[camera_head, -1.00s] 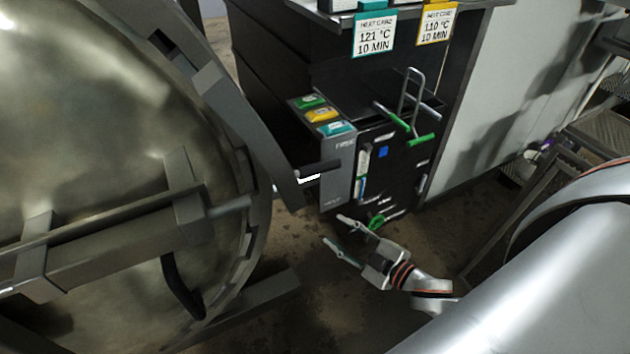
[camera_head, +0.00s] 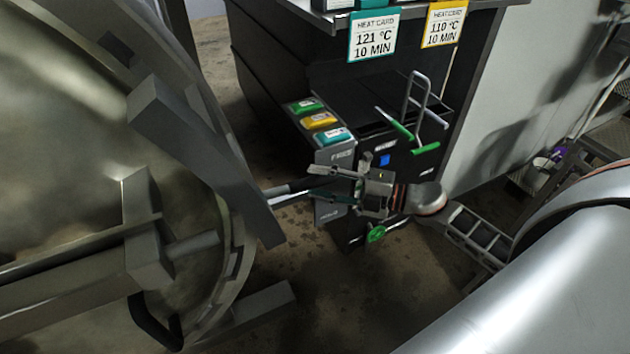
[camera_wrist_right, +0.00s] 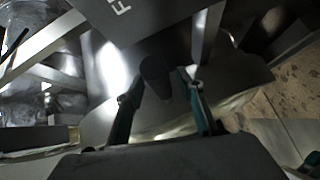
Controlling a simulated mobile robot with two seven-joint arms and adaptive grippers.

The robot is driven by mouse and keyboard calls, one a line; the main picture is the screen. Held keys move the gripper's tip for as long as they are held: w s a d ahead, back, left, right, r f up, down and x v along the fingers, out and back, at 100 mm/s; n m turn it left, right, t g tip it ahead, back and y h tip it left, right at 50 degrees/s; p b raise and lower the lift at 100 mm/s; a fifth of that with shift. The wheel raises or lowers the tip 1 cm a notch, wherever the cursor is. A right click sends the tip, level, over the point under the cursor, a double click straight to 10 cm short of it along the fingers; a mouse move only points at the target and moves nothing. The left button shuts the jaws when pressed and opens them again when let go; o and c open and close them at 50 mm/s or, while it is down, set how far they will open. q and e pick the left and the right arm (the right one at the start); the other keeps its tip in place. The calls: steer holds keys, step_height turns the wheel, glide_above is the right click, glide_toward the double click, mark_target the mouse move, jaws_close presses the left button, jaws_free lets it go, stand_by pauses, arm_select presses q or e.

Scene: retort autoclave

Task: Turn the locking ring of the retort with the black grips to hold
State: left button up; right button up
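The retort's domed metal door (camera_head: 60,110) fills the left of the head view, with the dark grey locking ring (camera_head: 222,150) around its edge. One black grip (camera_head: 150,325) shows low on the door side. My right gripper (camera_head: 308,182) is just right of the ring, pointing left at a grip that it largely hides in the head view. In the right wrist view, a dark rounded grip (camera_wrist_right: 157,75) lies between the two separated fingers of this gripper (camera_wrist_right: 162,98). The fingers look apart, with a gap beside the grip. My left gripper is out of view.
A black cabinet (camera_head: 290,60) stands behind, with a grey panel of green, yellow and teal buttons (camera_head: 320,120) close to my right gripper. Heat cards (camera_head: 374,36) hang above. Bare floor (camera_head: 300,300) lies below.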

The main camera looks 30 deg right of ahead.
steer(key=shift+w+a, duration=0.45)
steer(key=shift+w, duration=0.1)
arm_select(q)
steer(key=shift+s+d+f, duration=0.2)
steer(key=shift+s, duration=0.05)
